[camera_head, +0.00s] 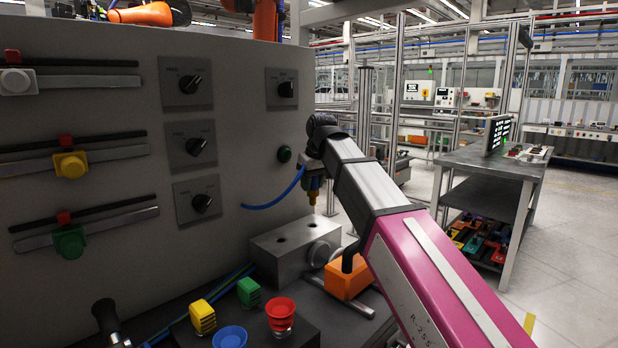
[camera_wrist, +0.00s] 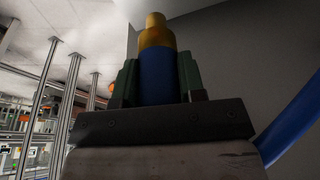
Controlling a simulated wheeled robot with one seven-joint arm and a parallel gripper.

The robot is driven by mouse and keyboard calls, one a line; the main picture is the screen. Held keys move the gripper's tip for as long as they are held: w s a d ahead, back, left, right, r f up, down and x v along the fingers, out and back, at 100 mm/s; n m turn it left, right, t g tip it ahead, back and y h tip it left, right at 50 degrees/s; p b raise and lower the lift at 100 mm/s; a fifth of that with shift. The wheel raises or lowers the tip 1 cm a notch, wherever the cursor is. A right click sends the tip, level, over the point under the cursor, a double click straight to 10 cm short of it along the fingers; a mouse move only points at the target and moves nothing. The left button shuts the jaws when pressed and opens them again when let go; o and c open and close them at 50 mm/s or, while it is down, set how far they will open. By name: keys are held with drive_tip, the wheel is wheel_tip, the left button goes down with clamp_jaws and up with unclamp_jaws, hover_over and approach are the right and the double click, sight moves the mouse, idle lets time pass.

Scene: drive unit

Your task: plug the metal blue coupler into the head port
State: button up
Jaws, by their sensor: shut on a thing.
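My gripper (camera_head: 314,172) hangs at the end of my arm, above the grey metal block. In the wrist view my gripper (camera_wrist: 158,75) has its two green fingers closed on either side of the blue coupler (camera_wrist: 158,80). The coupler has a brass tip (camera_wrist: 156,36), which points down in the head view (camera_head: 311,198). A blue hose (camera_head: 272,203) runs from near the gripper to the left. The metal block (camera_head: 270,257) has two dark holes in its top and a round fitting on its right side. The coupler is above and apart from the block. Which hole is the head port, I cannot tell.
A grey panel (camera_head: 240,130) with knobs and sliders stands at the left. An orange block (camera_head: 346,280) sits right of the metal block. Yellow, green, red and blue buttons are in front. A grey workbench (camera_head: 490,162) stands at the right, with open floor around it.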

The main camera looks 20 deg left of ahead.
sight(312, 202)
drive_tip(key=shift+f, duration=2.8)
drive_tip(key=shift+f, duration=0.45)
drive_tip(key=shift+f, duration=1.55)
drive_tip(key=shift+f, duration=0.1)
drive_tip(key=o, duration=1.1)
